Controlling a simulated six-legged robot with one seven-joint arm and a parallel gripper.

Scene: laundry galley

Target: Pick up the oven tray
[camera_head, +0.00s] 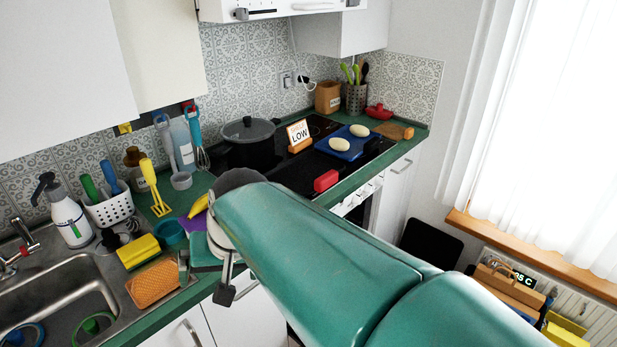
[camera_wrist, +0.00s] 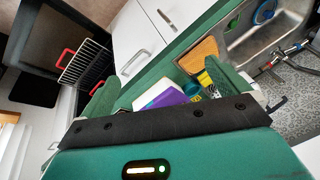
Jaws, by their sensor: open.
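A blue tray (camera_head: 338,153) with two pale rolls lies on the black hob in the head view. I cannot tell whether it is the oven tray.
A black pot (camera_head: 249,143) and a "LOW" sign (camera_head: 299,134) stand on the hob. A red object (camera_head: 326,181) sits near its front edge. The sink (camera_head: 62,285), a yellow sponge (camera_head: 138,252) and a utensil basket (camera_head: 111,208) crowd the left counter. A black panel (camera_head: 430,245) is low right.

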